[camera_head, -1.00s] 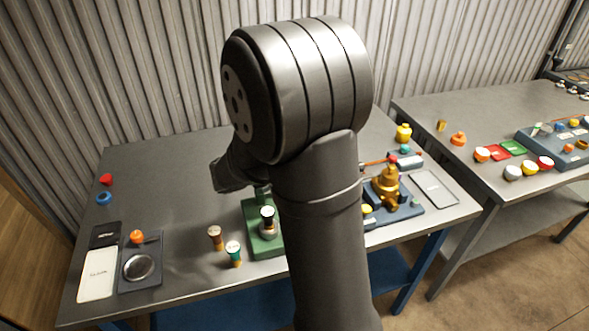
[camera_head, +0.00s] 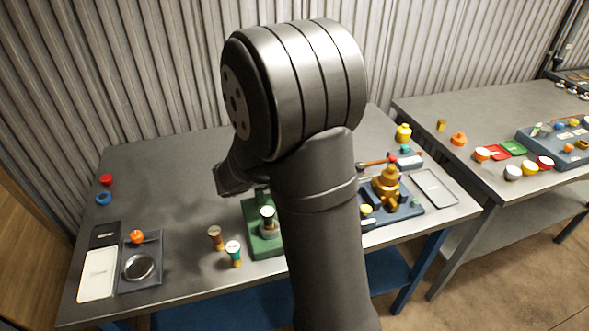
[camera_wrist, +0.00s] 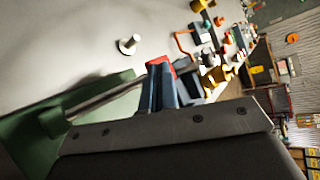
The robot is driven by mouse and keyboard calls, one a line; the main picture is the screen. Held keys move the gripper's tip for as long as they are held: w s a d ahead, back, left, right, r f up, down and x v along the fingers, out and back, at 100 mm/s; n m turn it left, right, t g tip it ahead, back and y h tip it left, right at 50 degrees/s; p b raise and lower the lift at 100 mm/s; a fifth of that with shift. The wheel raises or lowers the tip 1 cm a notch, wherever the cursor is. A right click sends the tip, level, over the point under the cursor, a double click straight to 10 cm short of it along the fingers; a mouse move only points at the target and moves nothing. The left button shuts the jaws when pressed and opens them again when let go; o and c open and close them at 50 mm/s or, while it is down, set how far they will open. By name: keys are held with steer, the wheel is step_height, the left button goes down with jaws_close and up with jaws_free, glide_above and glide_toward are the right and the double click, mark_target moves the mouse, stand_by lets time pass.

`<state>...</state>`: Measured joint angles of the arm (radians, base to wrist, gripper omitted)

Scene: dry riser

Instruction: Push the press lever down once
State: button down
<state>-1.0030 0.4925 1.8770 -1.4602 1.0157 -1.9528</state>
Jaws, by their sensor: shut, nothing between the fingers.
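The green press (camera_head: 258,243) stands near the front middle of the table in the head view, partly hidden behind my arm. A red end (camera_wrist: 158,62) shows right behind my fingers. My gripper (camera_wrist: 160,80) is shut and empty, its fingertips at the lever's outer end. I cannot tell whether they touch it. My gripper is hidden in the head view.
Right of the press is a blue-grey base with a brass valve (camera_head: 387,185). Two stamp-like pieces (camera_head: 233,252) stand left of the press. A dark tray with a round disc (camera_head: 139,266) lies at the far left.

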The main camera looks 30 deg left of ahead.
steer(key=shift+w+d+f, duration=0.2)
steer(key=shift+f, duration=0.4)
steer(key=shift+w+d+f, duration=0.15)
steer(key=shift+f, duration=0.45)
stand_by(1.1)
stand_by(0.4)
steer(key=shift+s+a+r, duration=0.2)
steer(key=shift+r, duration=0.55)
steer(key=shift+s+a+r, duration=0.2)
steer(key=shift+a+r, duration=0.05)
steer(key=shift+r, duration=0.45)
steer(key=shift+s+a+r, duration=0.2)
steer(key=shift+r, duration=0.55)
steer(key=shift+r, duration=0.1)
steer(key=shift+s+a+r, duration=0.2)
steer(key=shift+s+r, duration=0.05)
steer(key=shift+r, duration=0.5)
steer(key=shift+s+a+r, duration=0.2)
steer(key=shift+a+r, duration=0.05)
steer(key=shift+r, duration=0.45)
steer(key=shift+s+a+r, duration=0.2)
steer(key=shift+s+r, duration=0.05)
steer(key=shift+r, duration=0.5)
steer(key=r, duration=0.2)
steer(key=a+r, duration=0.1)
steer(key=shift+s, duration=0.4)
steer(key=shift+d+f, duration=0.1)
